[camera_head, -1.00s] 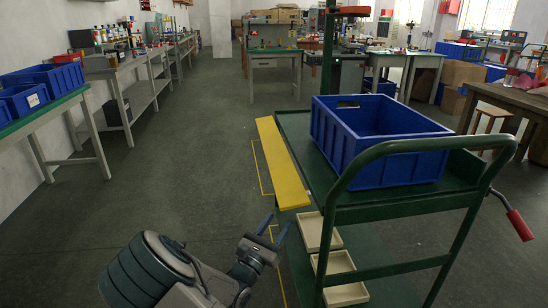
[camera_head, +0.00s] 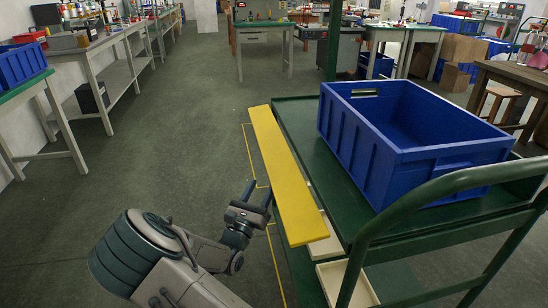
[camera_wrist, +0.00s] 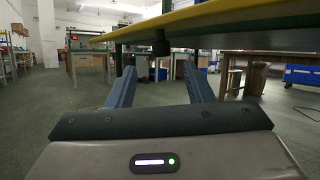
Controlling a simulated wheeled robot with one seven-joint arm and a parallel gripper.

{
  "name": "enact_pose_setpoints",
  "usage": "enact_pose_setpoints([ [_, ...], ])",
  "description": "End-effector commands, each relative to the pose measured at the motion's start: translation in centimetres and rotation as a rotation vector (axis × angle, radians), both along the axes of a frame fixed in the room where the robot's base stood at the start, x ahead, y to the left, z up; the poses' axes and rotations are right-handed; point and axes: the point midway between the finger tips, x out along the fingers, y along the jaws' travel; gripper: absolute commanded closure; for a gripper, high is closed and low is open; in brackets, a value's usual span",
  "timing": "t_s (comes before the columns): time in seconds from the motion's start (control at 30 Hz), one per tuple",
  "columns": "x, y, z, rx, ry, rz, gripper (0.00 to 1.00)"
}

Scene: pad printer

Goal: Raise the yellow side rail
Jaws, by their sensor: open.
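The yellow side rail (camera_head: 288,180) is a long flat board along the left edge of the green cart (camera_head: 350,190). It lies about level with the cart's top and sticks out to the left. In the wrist view the rail (camera_wrist: 200,16) crosses the top of the picture, above my open fingers (camera_wrist: 160,85). A dark fitting (camera_wrist: 161,45) hangs beneath the cart's edge there.
A large blue crate (camera_head: 385,160) stands on the cart. The cart has a green curved handle (camera_head: 440,190) and pale trays (camera_head: 345,285) below. Workbenches (camera_head: 100,40) line the left wall. The floor left of the cart is clear, with yellow line markings (camera_head: 248,150).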

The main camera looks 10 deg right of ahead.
Motion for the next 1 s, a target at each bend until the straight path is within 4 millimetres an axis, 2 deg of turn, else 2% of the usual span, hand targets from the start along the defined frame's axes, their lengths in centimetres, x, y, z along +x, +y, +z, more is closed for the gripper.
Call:
enact_pose_setpoints([
  [0.23, 4.0, -3.1, 1.8, 0.002, -0.004, -0.005, 0.53],
  [0.5, 7.5, -5.5, 3.7, 0.0, -0.002, 0.0, 0.53],
  [0.7, 8.6, -6.2, 4.4, 0.0, -0.001, 0.0, 0.53],
  [0.97, 8.7, -6.3, 4.5, 0.0, 0.0, 0.001, 0.53],
  [1.0, 8.7, -6.3, 4.5, -0.001, 0.0, 0.001, 0.56],
])
